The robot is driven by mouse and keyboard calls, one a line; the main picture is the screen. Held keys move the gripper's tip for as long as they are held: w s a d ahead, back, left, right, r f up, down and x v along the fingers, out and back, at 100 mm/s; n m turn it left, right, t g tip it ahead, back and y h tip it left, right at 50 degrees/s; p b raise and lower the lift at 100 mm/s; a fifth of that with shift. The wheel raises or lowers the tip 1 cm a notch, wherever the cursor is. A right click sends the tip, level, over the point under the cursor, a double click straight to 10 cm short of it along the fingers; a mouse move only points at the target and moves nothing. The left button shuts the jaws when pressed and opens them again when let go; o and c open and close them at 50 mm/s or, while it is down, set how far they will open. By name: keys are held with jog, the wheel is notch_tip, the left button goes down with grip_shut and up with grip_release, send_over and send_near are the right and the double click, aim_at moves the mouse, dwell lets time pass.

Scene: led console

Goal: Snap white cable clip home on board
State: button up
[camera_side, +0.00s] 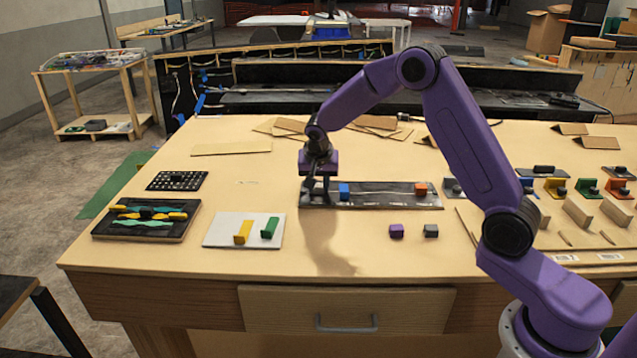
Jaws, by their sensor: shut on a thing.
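My purple gripper (318,192) points down at the left end of a dark, strip-shaped board (384,196) in the middle of the table. Its dark fingers are shut on a small piece that is mostly hidden between them. I cannot make out its colour or whether it touches the board. A blue block (345,191) sits on the strip just right of the fingers, and an orange block (420,189) sits near its right end. No white cable clip can be clearly told apart. A white board (215,232) at the front left carries a yellow clip (243,232) and a green clip (270,228).
A black tray (112,232) with coloured pieces and a dotted black plate (177,181) lie at left. A purple block (396,231) and a dark block (431,231) lie front of the strip. Coloured parts crowd the right side. The table's front middle is clear.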

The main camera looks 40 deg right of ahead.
jog(key=shift+f, duration=0.1)
jog(key=o, duration=1.1)
jog(key=v, duration=1.7)
jog(key=shift+a+r, duration=0.2)
